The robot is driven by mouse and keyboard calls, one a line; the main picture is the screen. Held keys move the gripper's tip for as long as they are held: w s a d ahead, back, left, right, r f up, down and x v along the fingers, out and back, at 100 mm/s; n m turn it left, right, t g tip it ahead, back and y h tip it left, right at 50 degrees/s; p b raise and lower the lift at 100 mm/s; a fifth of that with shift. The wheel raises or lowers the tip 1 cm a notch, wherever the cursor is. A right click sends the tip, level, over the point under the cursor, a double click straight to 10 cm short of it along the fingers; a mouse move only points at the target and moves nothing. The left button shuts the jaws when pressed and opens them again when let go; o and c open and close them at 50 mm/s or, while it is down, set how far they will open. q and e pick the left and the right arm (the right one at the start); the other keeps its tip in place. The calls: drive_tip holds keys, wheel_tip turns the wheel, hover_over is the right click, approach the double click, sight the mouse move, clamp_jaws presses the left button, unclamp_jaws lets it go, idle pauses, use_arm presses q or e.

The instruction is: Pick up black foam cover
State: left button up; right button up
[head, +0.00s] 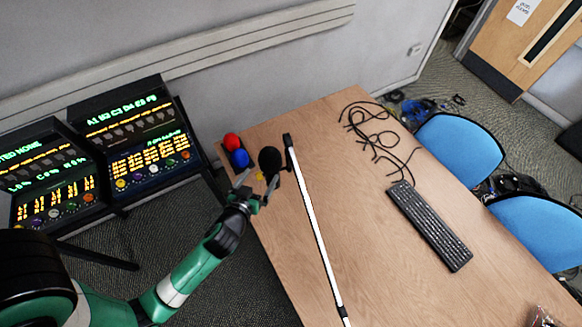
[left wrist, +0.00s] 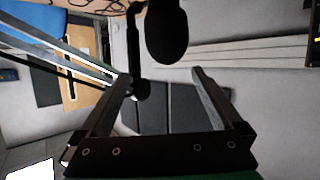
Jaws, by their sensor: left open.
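The black foam cover (head: 270,160) is a dark, rounded oval near the table's left edge in the head view. It also shows at the top of the left wrist view (left wrist: 166,32), upright beside a thin black post. My left gripper (head: 257,183) is open just in front of it, at the table's edge. In the left wrist view the two fingers (left wrist: 161,76) are spread with nothing between them, and the cover appears beyond their tips. My right gripper is not in view.
A red foam ball (head: 232,142) and a blue one (head: 240,158) sit left of the black cover. A long white bar (head: 315,225) crosses the table right of it. Black cables (head: 372,130) and a keyboard (head: 428,225) lie farther right. Bare tabletop (head: 360,230) lies between bar and keyboard.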

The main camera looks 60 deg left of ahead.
sight(266, 163)
use_arm(q)
drive_tip(key=w+a+f, duration=0.1)
drive_tip(key=a+f, duration=0.1)
drive_tip(key=w+a+f, duration=0.1)
drive_tip(key=a, duration=0.1)
drive_tip(key=shift+w+p, duration=0.3)
drive_tip(key=shift+x, duration=3.15)
drive_tip(key=shift+f, duration=0.15)
drive_tip(key=c, duration=1)
